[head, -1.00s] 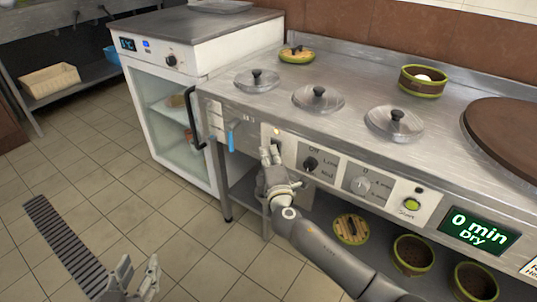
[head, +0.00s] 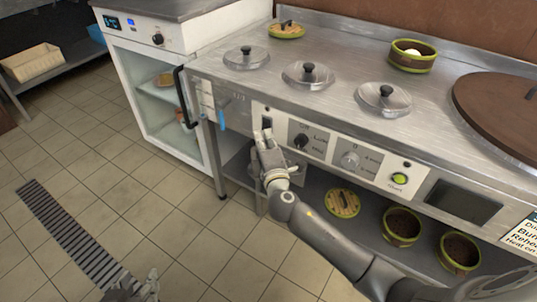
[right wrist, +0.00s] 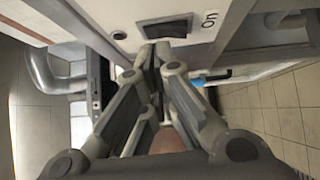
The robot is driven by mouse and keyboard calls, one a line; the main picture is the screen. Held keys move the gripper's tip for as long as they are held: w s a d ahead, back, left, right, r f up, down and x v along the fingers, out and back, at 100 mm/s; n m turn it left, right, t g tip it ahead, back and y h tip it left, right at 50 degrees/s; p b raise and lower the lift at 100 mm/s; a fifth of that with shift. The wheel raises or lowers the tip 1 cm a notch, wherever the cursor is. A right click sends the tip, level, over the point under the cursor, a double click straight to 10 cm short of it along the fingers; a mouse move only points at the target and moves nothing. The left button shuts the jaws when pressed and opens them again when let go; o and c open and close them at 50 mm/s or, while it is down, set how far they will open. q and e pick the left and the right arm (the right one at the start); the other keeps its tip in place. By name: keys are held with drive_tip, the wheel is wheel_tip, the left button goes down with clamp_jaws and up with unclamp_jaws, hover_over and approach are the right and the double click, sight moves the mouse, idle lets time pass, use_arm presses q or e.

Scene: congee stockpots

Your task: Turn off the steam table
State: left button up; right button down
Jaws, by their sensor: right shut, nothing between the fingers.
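The steam table (head: 330,65) is a steel counter with three glass lids on top and a control panel along its front. Its dark rocker switch (head: 266,122) sits at the panel's left end; the right wrist view shows the switch (right wrist: 166,28) beside the word "On". The small lamp above the switch looks unlit, and the display (head: 464,202) is dark. My right gripper (head: 264,139) is shut and empty, just below the switch; I cannot tell whether it touches. My left gripper (head: 148,283) is at the bottom edge, partly cut off.
Two knobs (head: 300,141) and a green Start button (head: 400,179) are right of the switch. A shelf below holds round steamers (head: 402,226). A white glass-door cabinet (head: 165,85) stands left. The tiled floor in front is open, with a drain grate (head: 75,240).

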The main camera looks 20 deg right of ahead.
drive_tip(key=s+a, duration=0.1)
drive_tip(key=s, duration=0.7)
drive_tip(key=shift+s, duration=0.25)
drive_tip(key=shift+a+f, duration=0.1)
drive_tip(key=shift+f, duration=0.05)
